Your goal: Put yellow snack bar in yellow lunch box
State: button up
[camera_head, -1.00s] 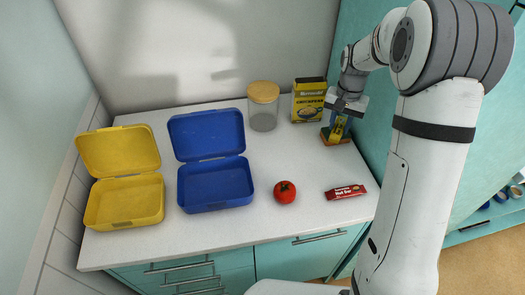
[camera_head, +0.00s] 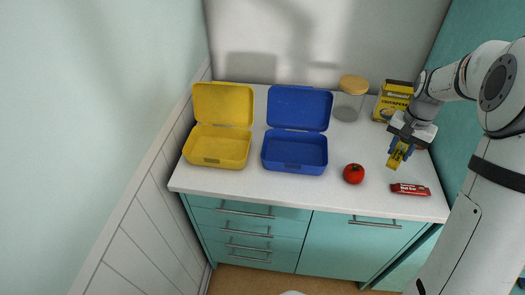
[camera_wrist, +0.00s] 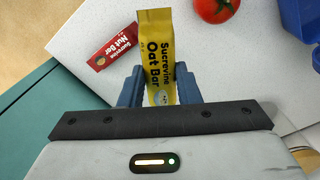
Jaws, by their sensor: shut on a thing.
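My gripper (camera_head: 402,149) is shut on the yellow snack bar (camera_head: 395,160) and holds it above the right part of the counter.
An open blue lunch box (camera_head: 295,152) and a tomato (camera_head: 354,174) lie between my gripper and the yellow box. A red nut bar (camera_head: 410,189) lies near the front edge. A glass jar (camera_head: 348,104) and a yellow carton (camera_head: 392,100) stand at the back right.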

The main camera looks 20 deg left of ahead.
aim_at(212, 156)
jog(key=u, duration=1.1)
jog(key=i, duration=0.5)
jog(key=u, duration=0.45)
jog(key=k, duration=0.9)
jog(key=u, duration=0.2)
jog(key=i, duration=0.9)
jog(key=z, duration=0.05)
